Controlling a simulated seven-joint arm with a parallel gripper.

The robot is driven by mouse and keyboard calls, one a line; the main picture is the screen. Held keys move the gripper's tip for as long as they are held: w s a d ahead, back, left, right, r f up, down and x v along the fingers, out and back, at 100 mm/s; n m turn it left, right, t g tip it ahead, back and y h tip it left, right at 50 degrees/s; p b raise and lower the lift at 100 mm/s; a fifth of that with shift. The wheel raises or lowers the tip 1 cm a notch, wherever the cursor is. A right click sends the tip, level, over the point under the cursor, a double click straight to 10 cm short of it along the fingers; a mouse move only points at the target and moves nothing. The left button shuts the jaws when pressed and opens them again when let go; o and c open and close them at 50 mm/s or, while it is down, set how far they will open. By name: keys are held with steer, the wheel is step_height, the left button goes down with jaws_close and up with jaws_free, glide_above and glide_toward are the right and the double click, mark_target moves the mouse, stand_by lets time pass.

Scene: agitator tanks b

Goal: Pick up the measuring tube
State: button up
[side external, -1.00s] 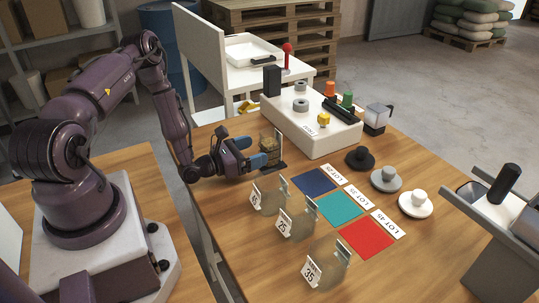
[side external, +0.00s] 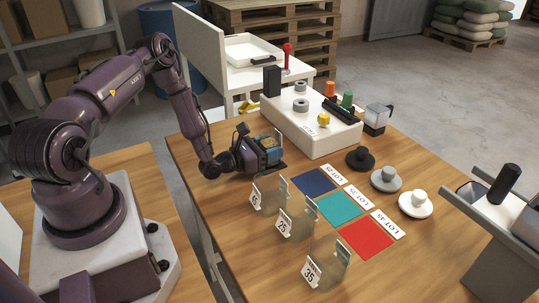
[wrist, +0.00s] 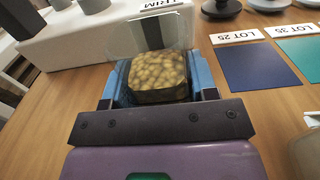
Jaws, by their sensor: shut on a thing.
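The measuring tube (wrist: 158,72) is a clear, squarish vessel filled with yellowish beads. It sits between my gripper's blue fingers in the wrist view. In the side view the tube (side external: 270,141) is partly hidden by my gripper (side external: 269,154), which is shut on it from the left. The wrist view shows a blue finger on each side of the tube at my gripper (wrist: 158,88). The tube looks upright above the wooden table, close to a dark flat piece (side external: 272,170). I cannot tell if its base touches that piece.
A white console (side external: 312,130) with knobs stands behind. Clear vessels marked 45 (side external: 268,196), 25 (side external: 296,222) and 35 (side external: 327,265) stand in front. Blue (side external: 314,181), teal (side external: 338,208) and red (side external: 366,236) mats lie to the right. A grey bin (side external: 500,248) stands at far right.

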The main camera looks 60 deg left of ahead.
steer(key=shift+r, duration=0.25)
step_height(320, 180, up, 10)
steer(key=shift+f, duration=0.25)
stand_by(1.0)
stand_by(0.3)
